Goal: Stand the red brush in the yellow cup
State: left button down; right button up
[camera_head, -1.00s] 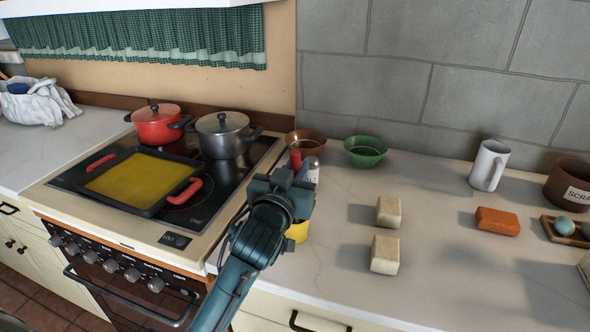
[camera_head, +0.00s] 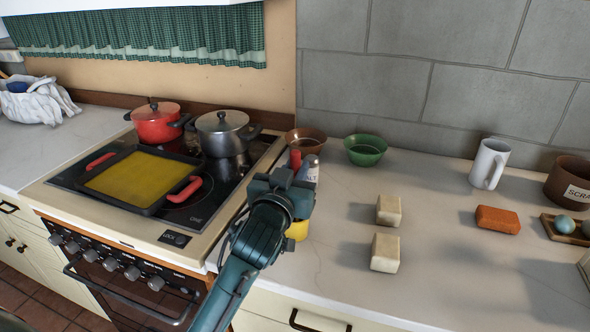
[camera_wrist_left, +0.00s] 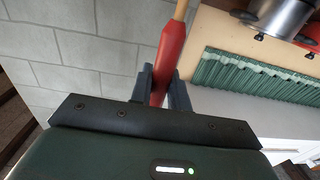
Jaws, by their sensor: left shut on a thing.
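My left gripper (camera_head: 284,178) is over the counter just right of the stove, shut on the red brush (camera_head: 295,159). In the left wrist view the brush's red part (camera_wrist_left: 170,52) is between the two fingers (camera_wrist_left: 162,88), with a wooden part beyond it at the top edge. The yellow cup (camera_head: 298,230) stands on the counter behind and below the gripper, which hides most of it. I cannot tell whether the brush's lower end is inside the cup. My right gripper is not in view.
A salt container (camera_head: 312,172) stands close behind the gripper. Brown (camera_head: 307,141) and green (camera_head: 365,151) bowls are at the back. Two pale blocks (camera_head: 388,211), an orange block (camera_head: 498,220) and a white mug (camera_head: 489,164) are to the right. Pots and a yellow-filled pan (camera_head: 140,178) are on the stove.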

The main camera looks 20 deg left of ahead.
pick_arm(q)
jog(key=shift+f, duration=0.1)
dwell(0.3)
jog(key=c, duration=1.3)
grip_release()
jog(key=shift+o, duration=0.2)
jog(key=s+p, duration=0.1)
jog(key=s, duration=0.8)
dwell(0.5)
